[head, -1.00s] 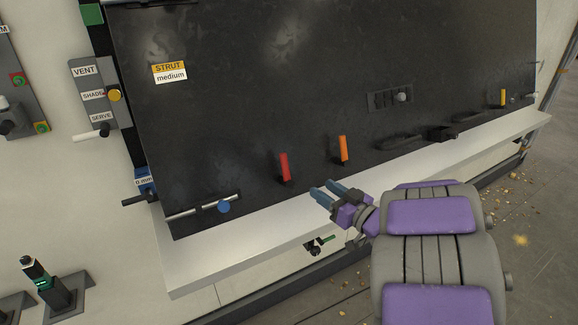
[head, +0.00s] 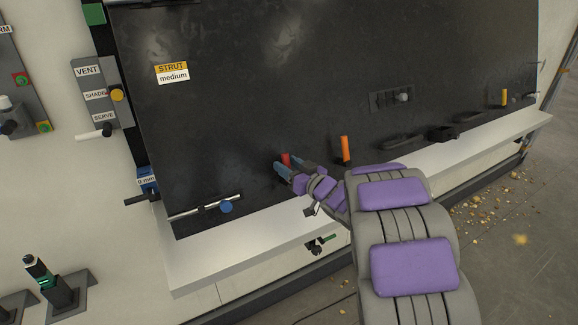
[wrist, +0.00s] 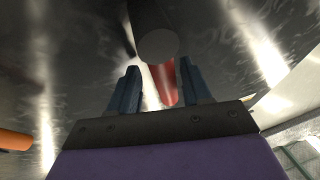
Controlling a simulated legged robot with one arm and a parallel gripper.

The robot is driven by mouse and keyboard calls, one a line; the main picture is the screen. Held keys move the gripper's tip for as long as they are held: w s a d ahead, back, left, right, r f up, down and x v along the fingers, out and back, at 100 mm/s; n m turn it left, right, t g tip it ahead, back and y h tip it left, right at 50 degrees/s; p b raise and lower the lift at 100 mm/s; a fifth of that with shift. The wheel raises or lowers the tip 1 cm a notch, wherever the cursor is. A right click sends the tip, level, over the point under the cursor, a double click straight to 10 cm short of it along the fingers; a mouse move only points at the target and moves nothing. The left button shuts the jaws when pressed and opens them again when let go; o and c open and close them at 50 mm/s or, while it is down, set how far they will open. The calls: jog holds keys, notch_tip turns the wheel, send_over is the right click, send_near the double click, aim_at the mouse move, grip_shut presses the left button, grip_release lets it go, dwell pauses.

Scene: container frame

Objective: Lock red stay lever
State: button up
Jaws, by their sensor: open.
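The red stay lever (head: 286,159) stands on the dark panel (head: 240,110), its lower part hidden behind my gripper in the head view. My gripper (head: 291,164) is open, with its two blue fingers at the lever, one to each side of it. In the wrist view the red lever (wrist: 164,84) shows between the open fingers (wrist: 158,88), with a dark round end in front of it. I cannot tell whether either finger touches the lever.
An orange lever (head: 345,149) stands just right of my gripper. A yellow lever (head: 504,97) is at the far right. A blue knob on a rod (head: 225,207) lies to the left. A pale ledge (head: 215,258) runs below the panel.

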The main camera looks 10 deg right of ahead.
jog(key=shift+a, duration=0.55)
jog(key=shift+c, duration=0.9)
jog(key=shift+w+d+f, duration=0.1)
jog(key=shift+d, duration=0.15)
jog(key=c, duration=0.5)
grip_shut()
